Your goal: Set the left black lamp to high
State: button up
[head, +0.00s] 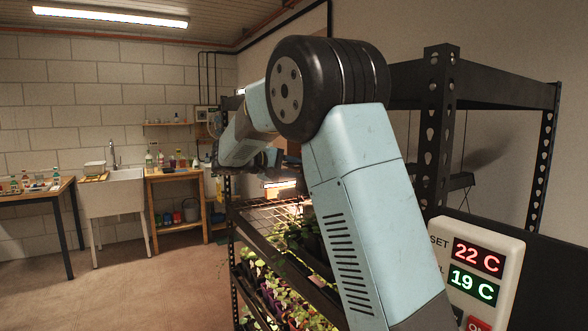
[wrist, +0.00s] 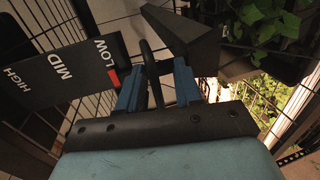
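In the wrist view, a black panel (wrist: 62,72) carries white words HIGH, MID and LOW. A small red mark (wrist: 113,79) sits by LOW, at the panel's end closest to my gripper. My gripper (wrist: 157,86) has two blue fingers, apart. A thin dark upright lever or loop (wrist: 149,68) shows between them, with gaps visible at its sides; whether either finger touches it I cannot tell. A black wedge-shaped block (wrist: 186,36) is just beyond the fingers. In the head view my arm covers much of the rack, and the lamp switch and fingertips cannot be made out.
A black wire-shelf rack (head: 437,130) holds green seedlings (head: 285,300), also seen in the wrist view (wrist: 268,22). A control box (head: 478,275) reads 22 C and 19 C. A sink (head: 113,190) and wooden side tables stand left. The floor (head: 130,285) there is clear.

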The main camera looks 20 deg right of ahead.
jog(key=c, duration=0.6)
jog(key=shift+f, duration=0.15)
grip_shut()
